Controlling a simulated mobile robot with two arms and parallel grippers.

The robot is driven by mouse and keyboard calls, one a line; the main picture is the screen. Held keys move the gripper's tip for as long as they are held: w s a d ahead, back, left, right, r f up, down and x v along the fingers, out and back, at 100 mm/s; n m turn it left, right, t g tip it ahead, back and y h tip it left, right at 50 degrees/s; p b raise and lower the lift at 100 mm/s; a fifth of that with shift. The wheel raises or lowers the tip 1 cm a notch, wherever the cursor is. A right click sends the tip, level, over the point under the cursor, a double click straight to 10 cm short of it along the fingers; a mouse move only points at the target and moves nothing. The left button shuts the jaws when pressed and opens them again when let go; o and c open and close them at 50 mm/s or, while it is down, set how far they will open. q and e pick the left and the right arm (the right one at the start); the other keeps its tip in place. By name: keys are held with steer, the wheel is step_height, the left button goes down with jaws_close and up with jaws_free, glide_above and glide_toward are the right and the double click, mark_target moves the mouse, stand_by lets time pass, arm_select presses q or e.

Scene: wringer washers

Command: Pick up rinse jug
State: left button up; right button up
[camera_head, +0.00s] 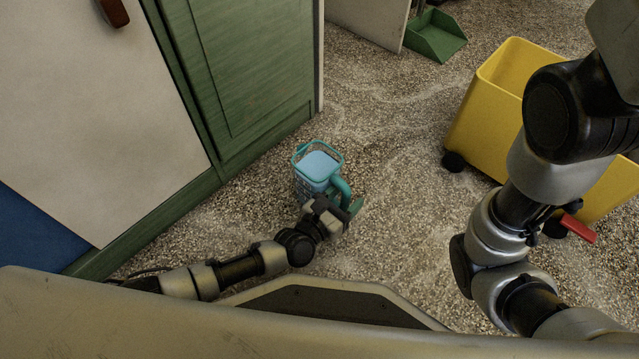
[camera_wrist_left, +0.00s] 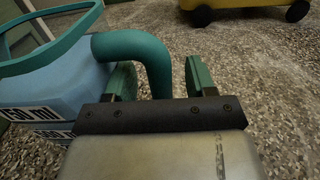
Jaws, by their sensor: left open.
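The rinse jug (camera_head: 316,171) is a clear blue jug with a teal rim and teal handle, standing on the speckled floor near the green cabinet. It also shows at the left of the left wrist view (camera_wrist_left: 60,85), with dark measuring marks on its side. My left gripper (camera_head: 343,207) is at the jug's handle side. In the left wrist view its green fingers (camera_wrist_left: 160,82) are open, one on each side of the lower handle (camera_wrist_left: 150,55). I cannot tell whether they touch it. My right arm is at the right of the head view, its gripper out of view.
A yellow wheeled bucket (camera_head: 490,110) stands on the right, with a red piece (camera_head: 578,229) near its base. A green dustpan (camera_head: 435,36) is at the back. The green cabinet (camera_head: 240,70) borders the left. Floor between jug and bucket is clear.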

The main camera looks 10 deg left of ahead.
arm_select(q)
steer(key=shift+c, duration=0.4)
jaws_close()
stand_by(0.9)
steer(key=shift+w+r, duration=0.15)
